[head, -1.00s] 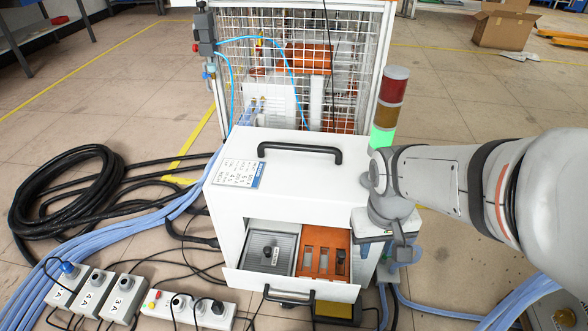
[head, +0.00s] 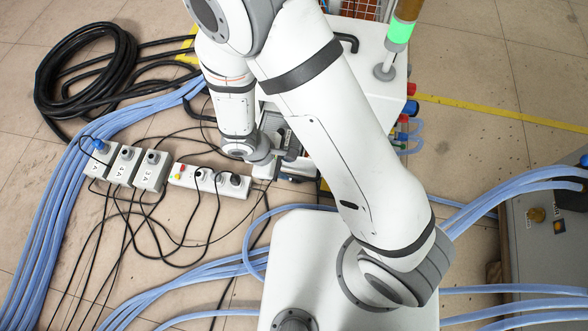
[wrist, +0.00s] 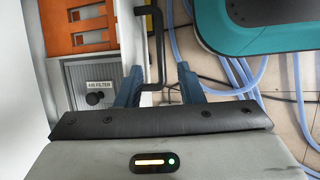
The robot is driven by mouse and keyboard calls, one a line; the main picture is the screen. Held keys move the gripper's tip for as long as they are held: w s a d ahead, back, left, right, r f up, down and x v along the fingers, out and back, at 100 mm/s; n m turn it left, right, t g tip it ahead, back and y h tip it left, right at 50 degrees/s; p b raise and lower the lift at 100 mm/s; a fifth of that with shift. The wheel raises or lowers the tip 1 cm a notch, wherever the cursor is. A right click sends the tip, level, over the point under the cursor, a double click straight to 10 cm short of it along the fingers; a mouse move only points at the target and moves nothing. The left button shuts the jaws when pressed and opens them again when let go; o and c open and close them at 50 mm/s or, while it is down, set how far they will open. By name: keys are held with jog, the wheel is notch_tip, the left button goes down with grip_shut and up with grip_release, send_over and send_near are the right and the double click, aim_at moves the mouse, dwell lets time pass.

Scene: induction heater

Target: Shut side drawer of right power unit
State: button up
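The white power unit (head: 375,65) is partly hidden behind my arm in the head view. Its side drawer (wrist: 127,40) stands open in the wrist view, with an orange part (wrist: 80,25) and a grey "AIR FILTER" part (wrist: 92,85) inside. A black bar handle (wrist: 155,45) stands out from the drawer front. My gripper (wrist: 158,75) is open, its two blue-grey fingers on either side of the handle's near end. I cannot tell whether either finger touches it. In the head view, my gripper (head: 288,163) is low beside the unit, and my arm hides most of the drawer.
Grey labelled boxes (head: 126,165) and a white socket strip (head: 210,180) lie on the floor left of my gripper. Blue hoses (head: 75,200), black cables and a black coil (head: 85,75) spread around. A signal tower (head: 400,30) glows green. A grey cabinet (head: 545,250) stands right.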

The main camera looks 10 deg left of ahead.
aim_at(298, 175)
jog(key=b+x, duration=0.3)
jog(key=x, duration=0.4)
jog(key=shift+f, duration=0.1)
grip_shut()
dwell(0.5)
